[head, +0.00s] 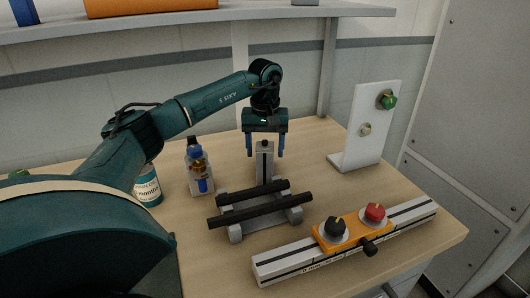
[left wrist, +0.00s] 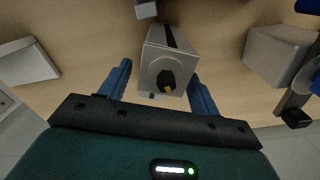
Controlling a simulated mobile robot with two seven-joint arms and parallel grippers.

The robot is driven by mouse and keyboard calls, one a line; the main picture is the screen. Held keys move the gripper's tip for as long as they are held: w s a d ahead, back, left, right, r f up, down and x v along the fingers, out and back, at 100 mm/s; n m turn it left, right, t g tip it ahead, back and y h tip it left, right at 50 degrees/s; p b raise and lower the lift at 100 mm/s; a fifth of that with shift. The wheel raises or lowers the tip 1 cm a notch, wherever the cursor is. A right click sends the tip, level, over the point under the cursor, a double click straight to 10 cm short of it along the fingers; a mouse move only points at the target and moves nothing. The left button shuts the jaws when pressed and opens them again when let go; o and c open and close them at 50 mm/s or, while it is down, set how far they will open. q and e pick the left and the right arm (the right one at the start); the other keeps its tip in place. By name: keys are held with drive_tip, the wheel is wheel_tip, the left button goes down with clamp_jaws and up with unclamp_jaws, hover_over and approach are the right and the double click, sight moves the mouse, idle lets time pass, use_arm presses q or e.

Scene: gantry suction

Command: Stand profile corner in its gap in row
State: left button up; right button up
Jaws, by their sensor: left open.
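A grey upright profile piece (head: 265,165) with a dark slot stands on the table behind a low rack (head: 236,231) with two black bars. In the left wrist view the grey piece (left wrist: 155,48) shows a black knob-like part on its near end. My left gripper (head: 266,153) points down over it, open, with one blue fingertip on each side of its top. In the left wrist view, the left gripper (left wrist: 160,85) has space beside both fingers. I cannot tell whether this piece is the profile corner, and no row with a gap is clear. My right gripper is not in view.
A white angled panel (head: 371,142) with a green knob stands at the right. A rail (head: 411,208) with an orange slider and black and red knobs lies in front. A small bottle in a holder (head: 200,173) and a labelled can (head: 149,190) stand left. A shelf (head: 190,22) hangs behind.

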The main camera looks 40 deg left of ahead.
use_arm(q)
wheel_tip(320, 180, up, 6)
idle(0.8)
